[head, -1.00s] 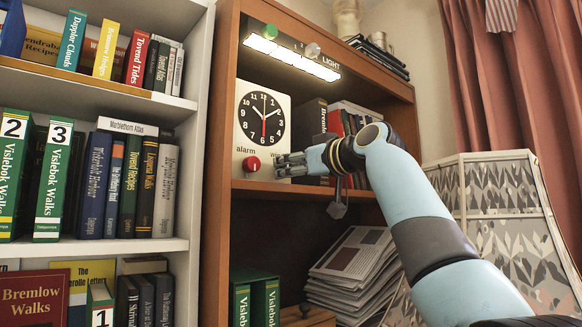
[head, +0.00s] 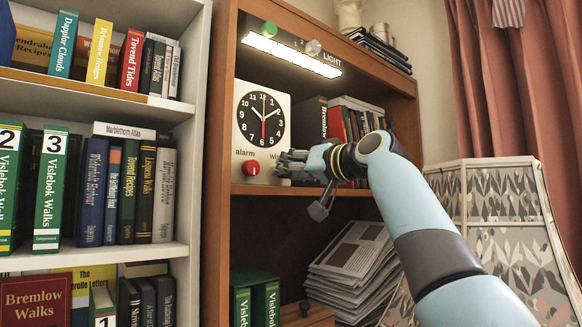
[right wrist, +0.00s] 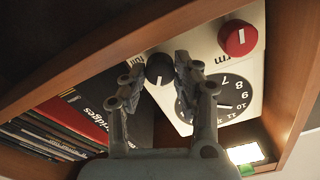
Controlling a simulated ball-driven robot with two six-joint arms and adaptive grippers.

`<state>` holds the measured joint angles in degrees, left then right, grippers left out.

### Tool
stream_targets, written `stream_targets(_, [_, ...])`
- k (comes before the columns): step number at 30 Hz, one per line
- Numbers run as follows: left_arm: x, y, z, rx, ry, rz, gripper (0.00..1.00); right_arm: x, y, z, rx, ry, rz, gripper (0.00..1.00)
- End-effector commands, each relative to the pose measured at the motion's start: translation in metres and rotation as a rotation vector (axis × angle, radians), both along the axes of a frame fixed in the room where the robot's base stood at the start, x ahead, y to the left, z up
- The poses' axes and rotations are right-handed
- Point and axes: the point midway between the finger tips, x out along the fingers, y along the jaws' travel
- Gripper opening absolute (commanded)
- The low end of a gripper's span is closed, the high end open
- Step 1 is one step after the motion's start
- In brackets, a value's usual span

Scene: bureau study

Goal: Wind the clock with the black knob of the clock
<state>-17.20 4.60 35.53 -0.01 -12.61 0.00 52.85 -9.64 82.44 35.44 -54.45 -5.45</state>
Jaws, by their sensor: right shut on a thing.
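In the right wrist view the clock's black knob (right wrist: 160,69), with a white mark, sits between my right gripper's fingertips. The red knob (right wrist: 238,38) is beside it, apart from the fingers. My right gripper (head: 287,164) is shut on the black knob at the clock's lower right corner. In the head view the gripper hides that knob and part of the "wi..." label. My left gripper is not in view.
Books (head: 313,118) stand just right of the clock, close behind my gripper. The shelf board (head: 262,190) runs below, and a lit lamp strip (head: 291,55) is above. A white bookcase (head: 184,190) is at left; a patterned screen (head: 503,205) is at right.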

Motion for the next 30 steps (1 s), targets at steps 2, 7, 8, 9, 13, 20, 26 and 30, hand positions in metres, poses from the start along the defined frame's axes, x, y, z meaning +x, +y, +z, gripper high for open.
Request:
stream_targets(2, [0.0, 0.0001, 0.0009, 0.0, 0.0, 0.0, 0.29, 0.0, 0.0, 0.0001, 0.006, 0.005, 0.0, 0.0])
stream_targets(7, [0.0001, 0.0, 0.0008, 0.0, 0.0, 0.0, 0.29, 0.0, 0.0, -0.0002, 0.011, 0.008, 0.0, 0.0])
stream_targets(8, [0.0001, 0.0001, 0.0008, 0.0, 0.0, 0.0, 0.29, 0.0001, -0.0001, -0.0003, 0.01, 0.007, 0.0, 0.0])
stream_targets(9, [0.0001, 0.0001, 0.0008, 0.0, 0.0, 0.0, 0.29, 0.0001, -0.0001, -0.0003, 0.01, 0.007, 0.0, 0.0])
stream_targets(13, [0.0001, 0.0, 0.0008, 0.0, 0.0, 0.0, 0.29, 0.0001, -0.0001, -0.0003, 0.01, 0.007, 0.0, 0.0])
stream_targets(20, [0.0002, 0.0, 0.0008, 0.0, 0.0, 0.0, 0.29, 0.0001, -0.0001, -0.0002, 0.009, 0.006, 0.0, 0.53])
stream_targets(26, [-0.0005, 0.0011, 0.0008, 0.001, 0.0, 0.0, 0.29, -0.0001, -0.0003, -0.0001, 0.009, 0.006, 0.0, 0.53])
stream_targets(30, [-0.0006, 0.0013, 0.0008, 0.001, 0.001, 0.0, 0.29, -0.0064, -0.0061, -0.0001, 0.009, 0.005, -0.002, 0.53])
